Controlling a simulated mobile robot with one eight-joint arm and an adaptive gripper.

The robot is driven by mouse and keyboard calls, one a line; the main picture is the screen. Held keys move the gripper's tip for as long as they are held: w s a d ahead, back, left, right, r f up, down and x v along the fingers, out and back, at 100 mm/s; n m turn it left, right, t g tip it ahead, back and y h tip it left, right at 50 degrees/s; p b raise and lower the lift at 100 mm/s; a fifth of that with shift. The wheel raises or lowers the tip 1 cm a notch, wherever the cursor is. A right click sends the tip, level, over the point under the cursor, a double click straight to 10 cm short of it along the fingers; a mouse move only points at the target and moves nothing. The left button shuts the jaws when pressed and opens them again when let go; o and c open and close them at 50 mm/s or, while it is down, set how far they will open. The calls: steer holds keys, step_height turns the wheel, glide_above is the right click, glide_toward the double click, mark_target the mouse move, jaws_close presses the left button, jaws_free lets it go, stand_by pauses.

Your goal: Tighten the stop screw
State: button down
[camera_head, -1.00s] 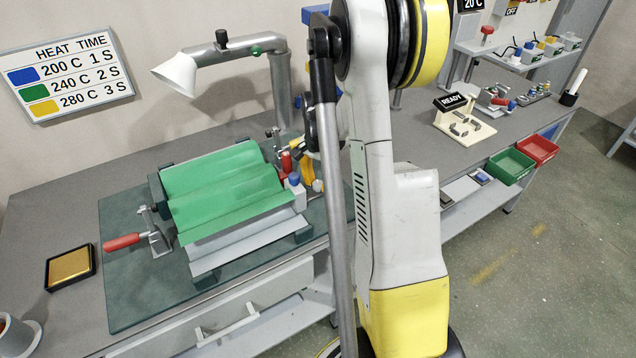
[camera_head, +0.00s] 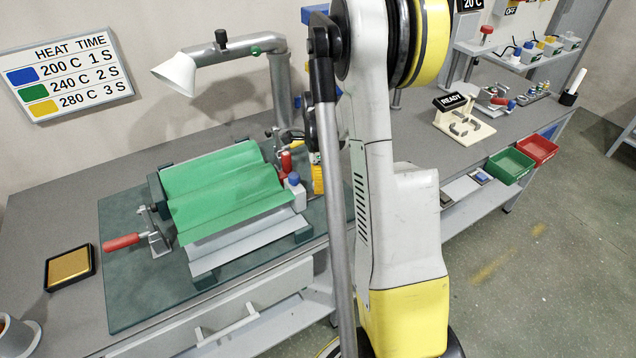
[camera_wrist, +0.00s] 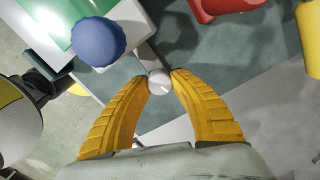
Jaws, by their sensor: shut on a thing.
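My gripper (camera_wrist: 159,78) has its two yellow fingers closed on a small silver round head on a grey shaft, which looks like the stop screw (camera_wrist: 158,85). Both fingertips touch its sides in the wrist view. In the head view the yellow fingers (camera_head: 318,180) show only partly, beside my arm at the right end of the fixture, and the screw cannot be made out. A blue knob (camera_wrist: 97,41) on a pale block stands just left of the fingers in the wrist view; the knob also shows in the head view (camera_head: 294,179).
A green corrugated sheet (camera_head: 225,185) lies on the fixture. Red-handled clamps stand at its left (camera_head: 122,241) and right (camera_head: 286,162). A lamp (camera_head: 178,74) arches above. A gold pad (camera_head: 70,267) lies at left. Bare bench is free at the front left.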

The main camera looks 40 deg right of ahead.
steer(key=shift+m, duration=1.2)
steer(key=c, duration=1.1)
jaws_free()
steer(key=shift+o, duration=0.2)
steer(key=shift+r, duration=0.1)
step_height(320, 180, up, 12)
steer(key=shift+a, duration=0.1)
